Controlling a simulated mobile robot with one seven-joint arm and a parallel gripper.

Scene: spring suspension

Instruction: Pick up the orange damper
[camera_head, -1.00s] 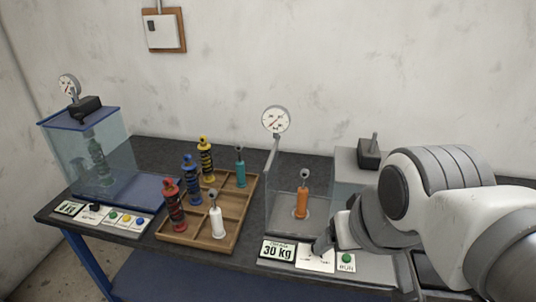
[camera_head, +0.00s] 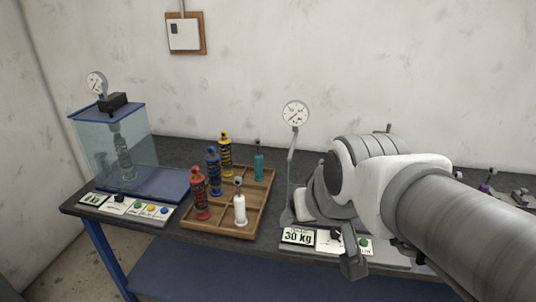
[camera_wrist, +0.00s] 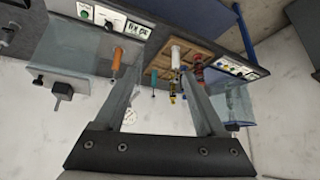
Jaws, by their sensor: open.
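The orange damper (camera_wrist: 117,58) shows in the wrist view, left of my fingers and apart from them, on the test stand. In the head view my arm hides it. My gripper (camera_head: 351,258) is in front of the 30 kg stand in the head view, partly hidden by my wrist. In the wrist view my gripper (camera_wrist: 167,55) has its two fingers apart with nothing held between them.
A wooden tray (camera_head: 232,231) holds red, blue and yellow springs, a white damper (camera_head: 239,208) and a teal damper (camera_head: 259,165). A glass case (camera_head: 87,150) stands left. A gauge (camera_head: 296,114) rises behind the stand. Control panels line the front edge.

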